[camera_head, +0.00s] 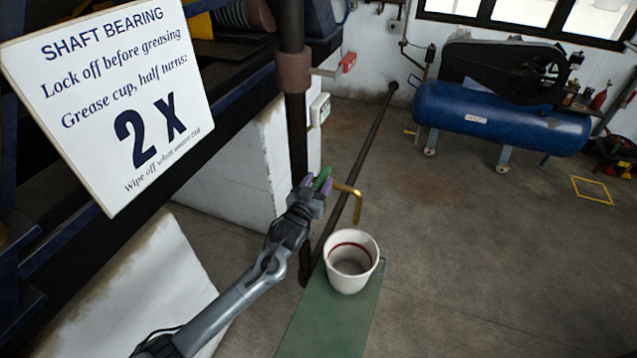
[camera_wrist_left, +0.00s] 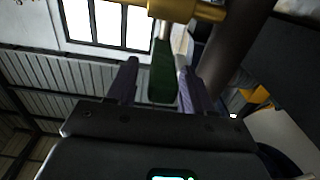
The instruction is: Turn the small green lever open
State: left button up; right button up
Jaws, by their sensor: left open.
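The small green lever (camera_head: 323,178) sits on a brass valve with a bent spout (camera_head: 353,192) beside the dark vertical pipe. In the left wrist view the green lever (camera_wrist_left: 162,80) lies between the two fingers of my left gripper (camera_wrist_left: 157,66), nearer the right finger. A gap shows on its left side; whether the right finger touches it I cannot tell. In the head view my left gripper (camera_head: 313,186) is at the lever, open. The brass valve body (camera_wrist_left: 188,9) shows at the top of the wrist view. My right gripper is not in view.
A white bucket (camera_head: 348,283) stands on a green bench (camera_head: 330,320) below the spout. A dark vertical pipe (camera_head: 297,130) with a red-handled valve (camera_head: 348,62) rises behind. A grease sign (camera_head: 70,120) hangs left. A blue compressor (camera_head: 500,112) stands at the back right; open floor lies between.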

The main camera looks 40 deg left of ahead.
pick_arm(q)
jog(key=shift+w+a, duration=0.1)
jog(key=shift+w, duration=0.25)
grip_shut()
